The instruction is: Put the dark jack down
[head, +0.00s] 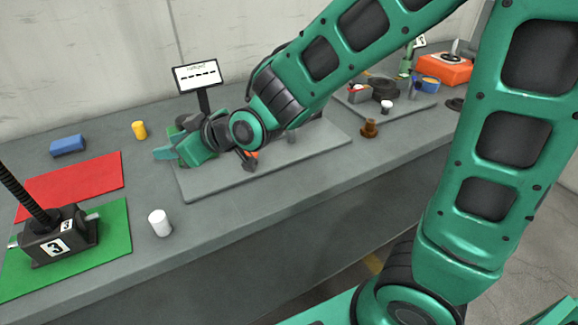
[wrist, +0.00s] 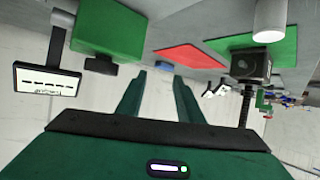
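The dark jack (head: 60,240) stands upright on the green mat (head: 112,245) at the left end of the bench in the head view. It has a black boxy body, a white plate marked 3 and a tall black screw. In the wrist view, which looks upside down, the jack (wrist: 250,66) is at the right, beyond the fingers and apart from them. My gripper (head: 166,153) is over the left end of the grey plate, to the right of the jack. In the wrist view its fingers (wrist: 159,82) are apart with nothing between them.
A white cylinder (head: 160,223) stands just right of the green mat. A red mat (head: 75,183), blue block (head: 68,146) and yellow cylinder (head: 139,130) lie behind. A sign (head: 197,76) stands behind my gripper. A green block (wrist: 110,34) is close by in the wrist view.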

